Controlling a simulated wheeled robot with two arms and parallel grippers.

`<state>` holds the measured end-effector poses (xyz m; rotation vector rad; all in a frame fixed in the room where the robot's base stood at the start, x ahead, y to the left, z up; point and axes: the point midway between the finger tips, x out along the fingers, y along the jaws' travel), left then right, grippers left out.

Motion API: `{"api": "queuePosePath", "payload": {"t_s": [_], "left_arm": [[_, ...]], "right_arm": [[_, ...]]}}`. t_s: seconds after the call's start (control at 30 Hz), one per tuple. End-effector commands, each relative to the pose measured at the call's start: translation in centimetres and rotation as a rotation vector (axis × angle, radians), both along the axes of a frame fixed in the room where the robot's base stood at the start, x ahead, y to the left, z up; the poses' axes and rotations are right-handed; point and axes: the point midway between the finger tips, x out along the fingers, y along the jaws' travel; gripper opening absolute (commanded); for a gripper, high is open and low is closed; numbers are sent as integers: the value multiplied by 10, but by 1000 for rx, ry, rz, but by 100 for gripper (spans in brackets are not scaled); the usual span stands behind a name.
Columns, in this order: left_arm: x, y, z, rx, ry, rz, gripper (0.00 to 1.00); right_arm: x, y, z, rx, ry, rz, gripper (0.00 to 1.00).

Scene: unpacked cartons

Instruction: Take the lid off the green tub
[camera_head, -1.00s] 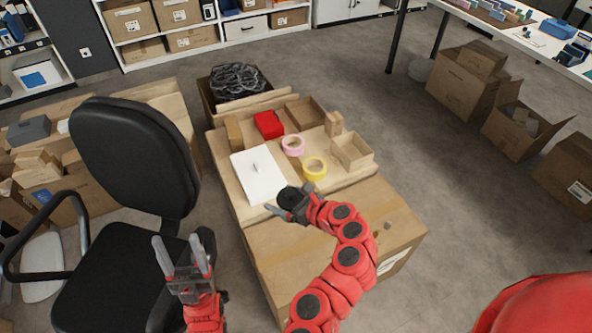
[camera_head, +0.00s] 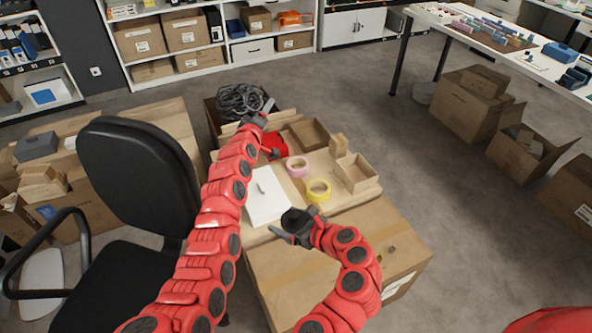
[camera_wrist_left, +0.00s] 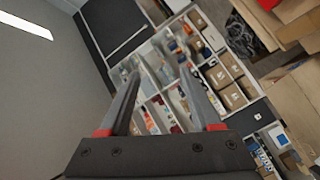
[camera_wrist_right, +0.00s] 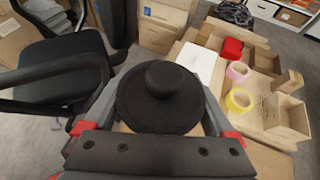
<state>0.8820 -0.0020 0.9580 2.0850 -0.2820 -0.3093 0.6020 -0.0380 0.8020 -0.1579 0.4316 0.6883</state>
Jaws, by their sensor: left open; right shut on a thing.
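A round black lid with a knob (camera_wrist_right: 172,88) fills the middle of the right wrist view, between the fingers of my right gripper (camera_wrist_right: 160,100). My right gripper is shut on it. In the head view the black lid (camera_head: 295,219) is above the near carton. I cannot make out a green tub in any view; what lies under the lid is hidden. My left gripper (camera_head: 262,126) is at the far end of the cartons, near the red box (camera_head: 279,143) and the dark bag. Its fingers are open and empty in the left wrist view (camera_wrist_left: 158,80).
A pink tape roll (camera_head: 298,166), a yellow tape roll (camera_head: 318,190), a white flat box (camera_head: 268,204) and an open tray (camera_head: 356,172) lie on the cardboard. A black chair (camera_head: 140,165) stands at the left. Bare floor (camera_head: 440,190) lies to the right.

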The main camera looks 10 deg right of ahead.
Motion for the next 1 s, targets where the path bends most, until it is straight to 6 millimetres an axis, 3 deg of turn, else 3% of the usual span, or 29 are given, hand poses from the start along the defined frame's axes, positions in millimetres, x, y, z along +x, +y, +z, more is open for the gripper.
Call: {"api": "queuePosePath", "payload": {"t_s": [0.1,0.2,0.3,0.4,0.53,0.7,0.83,1.0], "left_arm": [[-8,-56,18,1,173,-167,65],[-32,-95,23,37,341,-294,65],[-67,-123,26,108,517,-400,65],[-112,-135,26,208,700,-475,65],[-173,-127,24,370,940,-510,65],[-239,-93,27,566,1193,-471,65],[-269,-71,32,661,1312,-427,65],[-284,-59,31,707,1371,-400,65]], "right_arm": [[0,0,0,1,-1,0,0],[0,0,0,1,-1,0,0],[0,0,0,1,-1,0,0],[0,0,0,1,-1,0,0],[0,0,0,1,-1,0,0],[0,0,0,1,-1,0,0],[0,0,0,1,-1,0,0],[0,0,0,1,-1,0,0]]}}
